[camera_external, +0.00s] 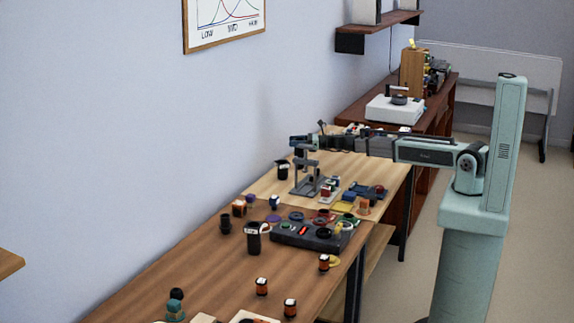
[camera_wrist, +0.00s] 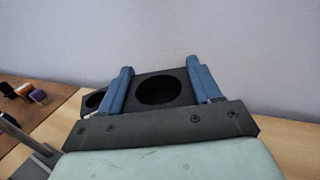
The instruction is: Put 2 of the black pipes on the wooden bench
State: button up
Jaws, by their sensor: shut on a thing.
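My gripper (camera_external: 304,150) is over the pale wooden bench top (camera_external: 262,188), close to the wall. In the wrist view its two blue fingers (camera_wrist: 162,76) are closed on a black piece with a round dark opening, which I take to be a black pipe (camera_wrist: 143,82). Another black piece with a round opening (camera_wrist: 94,100) shows just outside the left finger. In the external view the held piece is too small to make out. A black cup-like cylinder (camera_external: 282,171) stands on the pale top, left of the grey stand.
A grey stand (camera_external: 306,186) stands below my gripper. A dark tray with round parts (camera_external: 300,237) and a black container (camera_external: 253,242) are on the browner top (camera_external: 190,265). Several small jars stand there. The wall runs along the left side.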

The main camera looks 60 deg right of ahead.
jog(key=o, duration=1.6)
jog(key=v, duration=1.4)
jog(key=shift+w+f, duration=0.1)
